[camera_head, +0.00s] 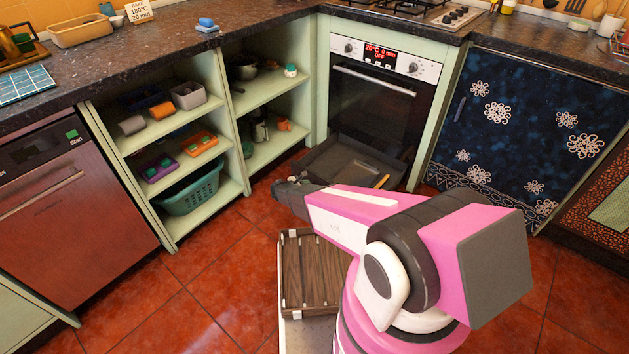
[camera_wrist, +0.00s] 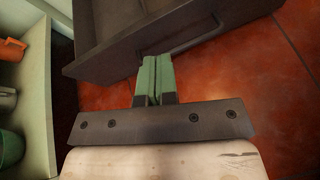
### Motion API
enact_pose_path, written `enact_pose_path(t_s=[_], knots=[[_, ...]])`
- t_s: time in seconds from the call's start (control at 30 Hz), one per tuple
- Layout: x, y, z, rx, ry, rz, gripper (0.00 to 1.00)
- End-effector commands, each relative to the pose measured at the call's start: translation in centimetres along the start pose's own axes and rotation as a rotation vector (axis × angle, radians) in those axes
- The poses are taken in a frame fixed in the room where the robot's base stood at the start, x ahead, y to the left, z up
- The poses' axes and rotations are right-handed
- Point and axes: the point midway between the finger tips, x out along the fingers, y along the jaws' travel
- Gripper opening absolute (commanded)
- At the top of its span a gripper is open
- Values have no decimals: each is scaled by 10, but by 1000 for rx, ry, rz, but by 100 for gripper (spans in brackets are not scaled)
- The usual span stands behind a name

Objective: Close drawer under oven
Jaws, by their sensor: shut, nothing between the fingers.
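The dark grey drawer (camera_head: 335,160) under the oven (camera_head: 378,105) is pulled out over the floor. A small yellowish stick-like thing (camera_head: 382,181) shows at its right. My gripper (camera_head: 280,187) is low, at the drawer's front left.
Open shelves (camera_head: 215,150) with boxes and a teal basket (camera_head: 192,190) stand left of the drawer. A blue patterned curtain front (camera_head: 520,120) is on the right. A slatted wooden crate (camera_head: 312,270) is beside my arm. Red tiled floor (camera_head: 200,290) is clear at the left.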

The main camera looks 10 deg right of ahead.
Motion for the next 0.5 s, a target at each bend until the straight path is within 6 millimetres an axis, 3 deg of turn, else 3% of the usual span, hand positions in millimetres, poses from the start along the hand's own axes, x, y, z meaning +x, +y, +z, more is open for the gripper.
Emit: enact_pose_path(t_s=[0.03, 0.2, 0.37, 0.5], knots=[[2, 13, -26, -75, -25, 46, 0], [-3, 27, -61, -229, -85, 141, 0], [3, 30, -64, -256, -97, 155, 0], [22, 33, -62, -252, -96, 152, 0]])
